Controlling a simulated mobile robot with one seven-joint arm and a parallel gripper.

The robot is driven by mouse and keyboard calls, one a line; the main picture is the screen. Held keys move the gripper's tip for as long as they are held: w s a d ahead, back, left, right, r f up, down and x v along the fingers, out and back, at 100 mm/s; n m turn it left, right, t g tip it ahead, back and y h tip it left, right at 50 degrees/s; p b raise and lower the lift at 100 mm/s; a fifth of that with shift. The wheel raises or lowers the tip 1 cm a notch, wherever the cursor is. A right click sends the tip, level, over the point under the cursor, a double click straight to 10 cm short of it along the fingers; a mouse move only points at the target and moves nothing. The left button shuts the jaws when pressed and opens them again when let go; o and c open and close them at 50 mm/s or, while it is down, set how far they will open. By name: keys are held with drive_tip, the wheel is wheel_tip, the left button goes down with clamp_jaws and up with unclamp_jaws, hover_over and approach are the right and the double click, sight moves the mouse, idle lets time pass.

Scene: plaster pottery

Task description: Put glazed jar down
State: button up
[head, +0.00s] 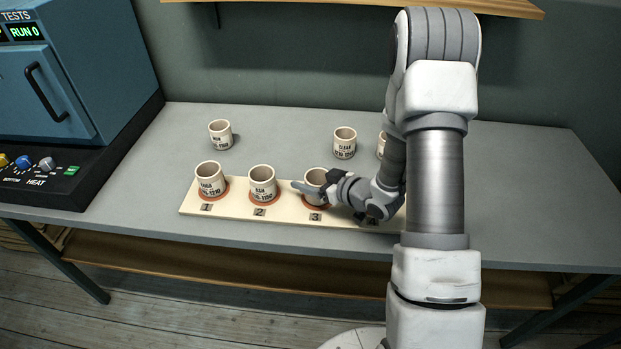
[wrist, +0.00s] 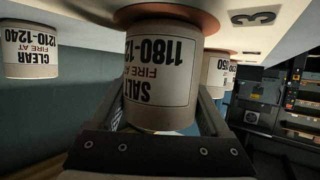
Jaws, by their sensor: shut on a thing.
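In the wrist view, which is upside down, the jar (wrist: 162,70) shows a label with "SALT", "FIRE AT" and 1180. Its base meets the orange disc (wrist: 205,20) there, with no clear gap visible. My gripper (head: 318,186) is shut around the jar's sides, with a finger on each side in the wrist view.
Jars stand at numbers 1 (head: 210,180) and 2 (head: 262,183). Behind the board stand a jar at left (head: 220,135), a "CLEAR" jar (head: 345,143) and one partly hidden by my arm (head: 381,146). A blue kiln (head: 50,80) is at left. The right tabletop is clear.

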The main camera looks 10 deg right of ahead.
drive_tip(key=shift+f, duration=0.2)
drive_tip(key=o, duration=1.3)
drive_tip(key=shift+o, duration=0.2)
